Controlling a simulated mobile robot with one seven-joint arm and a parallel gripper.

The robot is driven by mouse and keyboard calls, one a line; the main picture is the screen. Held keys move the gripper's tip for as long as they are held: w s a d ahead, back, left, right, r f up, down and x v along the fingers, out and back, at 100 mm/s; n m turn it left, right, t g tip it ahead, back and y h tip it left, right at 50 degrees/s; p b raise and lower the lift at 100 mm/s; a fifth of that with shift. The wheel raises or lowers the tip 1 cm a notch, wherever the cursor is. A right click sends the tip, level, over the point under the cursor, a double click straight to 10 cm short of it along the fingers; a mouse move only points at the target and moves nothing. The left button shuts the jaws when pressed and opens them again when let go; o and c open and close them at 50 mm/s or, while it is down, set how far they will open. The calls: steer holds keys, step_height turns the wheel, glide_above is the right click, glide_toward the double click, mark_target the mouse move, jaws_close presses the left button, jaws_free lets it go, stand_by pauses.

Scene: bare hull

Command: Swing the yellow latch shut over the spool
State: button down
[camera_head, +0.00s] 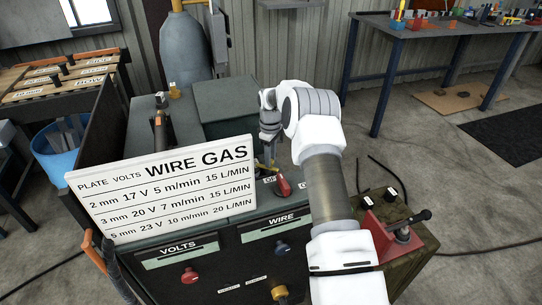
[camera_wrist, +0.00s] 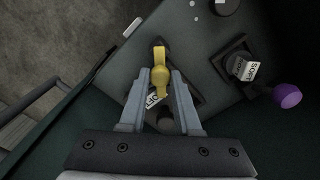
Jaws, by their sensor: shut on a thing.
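The yellow latch (camera_wrist: 160,68) shows in the wrist view as a short bar with a rounded end, on a dark base. My gripper (camera_wrist: 161,80) is shut on it, with one grey finger on each side. In the head view my gripper (camera_head: 268,150) points down behind the front edge of the dark green machine, and a small yellow bit (camera_head: 259,165) shows by its fingertips. My arm and the white sign hide part of this spot. I cannot make out the spool for certain in either view.
The white settings sign (camera_head: 165,190) stands upright left of my gripper. A red switch lever (camera_head: 283,187) sits just in front of it. In the wrist view a purple knob (camera_wrist: 286,96) on a lever is to the right. A red box with a black lever (camera_head: 395,235) stands right of my arm.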

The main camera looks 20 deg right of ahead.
steer(key=shift+n, duration=0.5)
steer(key=c, duration=0.6)
jaws_free()
step_height(320, 180, up, 18)
steer(key=p, duration=0.3)
steer(key=shift+f, duration=0.2)
